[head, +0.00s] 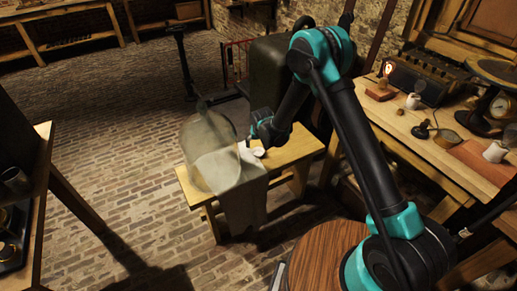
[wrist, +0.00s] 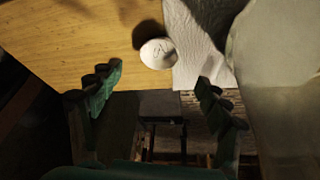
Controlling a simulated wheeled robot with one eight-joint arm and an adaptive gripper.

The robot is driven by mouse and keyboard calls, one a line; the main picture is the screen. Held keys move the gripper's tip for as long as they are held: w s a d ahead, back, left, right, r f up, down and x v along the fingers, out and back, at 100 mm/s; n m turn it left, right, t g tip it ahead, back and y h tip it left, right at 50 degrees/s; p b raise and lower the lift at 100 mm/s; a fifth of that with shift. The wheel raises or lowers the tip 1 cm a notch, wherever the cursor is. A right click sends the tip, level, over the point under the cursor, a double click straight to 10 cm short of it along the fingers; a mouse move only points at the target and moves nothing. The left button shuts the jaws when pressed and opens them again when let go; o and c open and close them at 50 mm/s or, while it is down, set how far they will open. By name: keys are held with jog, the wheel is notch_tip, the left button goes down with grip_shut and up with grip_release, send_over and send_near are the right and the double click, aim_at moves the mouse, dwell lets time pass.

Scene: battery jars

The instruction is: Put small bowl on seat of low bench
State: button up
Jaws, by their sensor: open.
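The small bowl (wrist: 158,53) is a small white round thing on the wooden seat of the low bench (wrist: 75,35), at the edge of a grey cloth. In the head view the bowl (head: 258,152) shows on the bench (head: 292,150), just below my gripper (head: 251,141). In the wrist view my gripper (wrist: 158,86) is open, with its fingers apart and nothing between them. The bowl lies beyond the fingertips and is apart from them. The exact height of the gripper above the seat is hard to tell.
A large glass jar (head: 209,155) stands on the bench left of the bowl. The grey cloth (head: 244,202) hangs over the bench front. A workbench (head: 420,140) with cups and instruments is at right. Open brick floor (head: 120,130) lies at left.

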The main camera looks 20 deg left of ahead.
jog(key=shift+v, duration=1.8)
jog(key=shift+d, duration=0.1)
jog(key=s+d+r+m, duration=0.1)
jog(key=d+r, duration=0.5)
jog(key=d, duration=0.4)
jog(key=s+d+r+m+h, duration=0.1)
jog(key=d+r, duration=0.5)
jog(key=d, duration=0.4)
jog(key=s+d+r+m, duration=0.1)
jog(key=d+r, duration=0.4)
jog(key=d, duration=0.4)
jog(key=s+d+r+m+h, duration=0.1)
jog(key=s+d+r+m, duration=0.1)
jog(key=s+d, duration=1.8)
jog(key=shift+s, duration=0.4)
